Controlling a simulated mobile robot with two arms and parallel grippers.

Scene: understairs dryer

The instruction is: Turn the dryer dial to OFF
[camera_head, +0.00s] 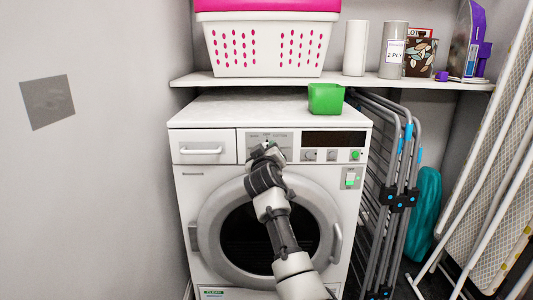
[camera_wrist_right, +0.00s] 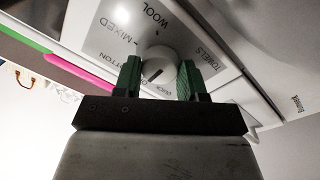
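The dryer (camera_head: 187,185) is a white front-loading machine with a round door. Its dial sits on the top control panel and is hidden behind my right gripper (camera_head: 268,150) in the head view. Contact with the dial cannot be told. My left gripper is not in view.
A green container (camera_head: 326,99) stands on the dryer's top. The shelf (camera_head: 250,81) above holds a white and pink basket (camera_head: 265,48) and paper rolls (camera_head: 355,48). A folded drying rack (camera_head: 385,200) stands close on the right, and a wall is on the left.

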